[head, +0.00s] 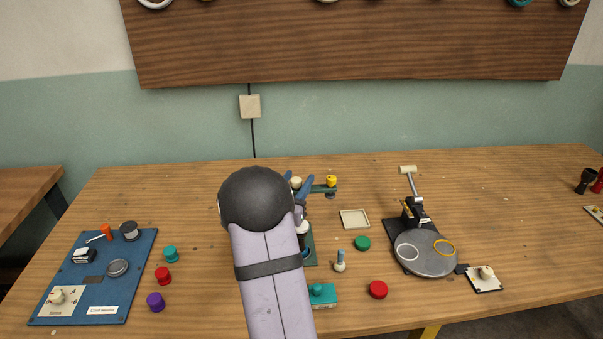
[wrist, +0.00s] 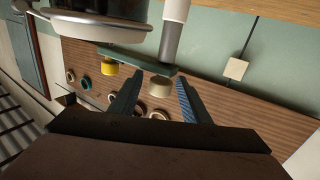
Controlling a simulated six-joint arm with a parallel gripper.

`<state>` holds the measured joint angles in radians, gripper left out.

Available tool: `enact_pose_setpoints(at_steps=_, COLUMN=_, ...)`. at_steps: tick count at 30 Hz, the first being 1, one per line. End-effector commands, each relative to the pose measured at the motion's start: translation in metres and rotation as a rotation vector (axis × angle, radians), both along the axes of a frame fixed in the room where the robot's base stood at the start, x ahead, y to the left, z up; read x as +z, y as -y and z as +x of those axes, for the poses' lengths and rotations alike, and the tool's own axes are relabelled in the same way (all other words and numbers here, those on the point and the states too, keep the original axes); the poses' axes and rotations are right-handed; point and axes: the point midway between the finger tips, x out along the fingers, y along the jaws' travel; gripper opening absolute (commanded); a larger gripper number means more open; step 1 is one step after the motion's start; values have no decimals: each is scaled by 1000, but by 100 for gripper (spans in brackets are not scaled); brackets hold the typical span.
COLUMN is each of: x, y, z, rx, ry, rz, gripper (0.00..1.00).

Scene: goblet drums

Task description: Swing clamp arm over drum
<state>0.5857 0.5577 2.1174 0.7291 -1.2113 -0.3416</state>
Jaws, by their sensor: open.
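The clamp arm is a green bar (head: 319,188) with a yellow knob (head: 331,181) at its right end in the head view. A cream knob (head: 296,182) stands at its other end. In the wrist view the bar (wrist: 140,61) crosses the upper middle, with the yellow knob (wrist: 109,68) on the left. My gripper (head: 300,186) is open, its blue fingers on either side of the cream knob (wrist: 159,86); contact cannot be told. A large grey round body (wrist: 95,25), perhaps the drum, is at the upper left there. My arm hides much of the fixture in the head view.
A blue board (head: 125,250) with small parts lies left. A round grey plate (head: 425,262) on a black stand is right. A shallow tray (head: 355,219), green cap (head: 362,243), red cap (head: 377,289) and teal block (head: 322,295) surround the fixture. The back table is mostly clear.

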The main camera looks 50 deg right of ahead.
Motion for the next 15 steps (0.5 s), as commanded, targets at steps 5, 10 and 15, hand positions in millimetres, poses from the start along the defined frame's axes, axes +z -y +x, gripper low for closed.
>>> enact_pose_setpoints(at_steps=5, x=1, y=21, z=6, rx=-1, ry=-1, rz=1, gripper=43)
enact_pose_setpoints(at_steps=10, x=0, y=31, z=10, rx=0, ry=-2, rz=-1, gripper=43)
enact_pose_setpoints(at_steps=15, x=0, y=33, z=11, rx=0, ry=-2, rz=-1, gripper=43)
